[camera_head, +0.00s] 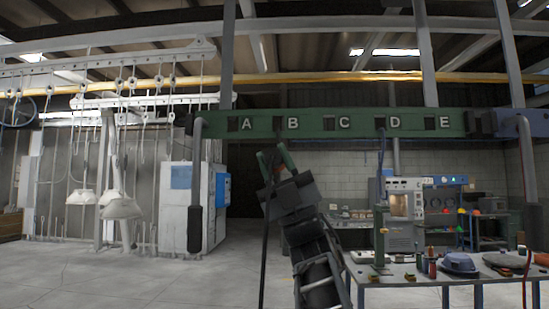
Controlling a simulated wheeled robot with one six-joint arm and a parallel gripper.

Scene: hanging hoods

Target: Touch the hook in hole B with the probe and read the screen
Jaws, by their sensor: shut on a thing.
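I cannot tell which screen belongs to the probe.
A thin hook (381,147) hangs from the hole beside D. A table (400,280) with tools stands at lower right. A grey cabinet with a blue panel (181,177) is at left. White lamp hoods (120,208) hang further left. The floor at left is clear.

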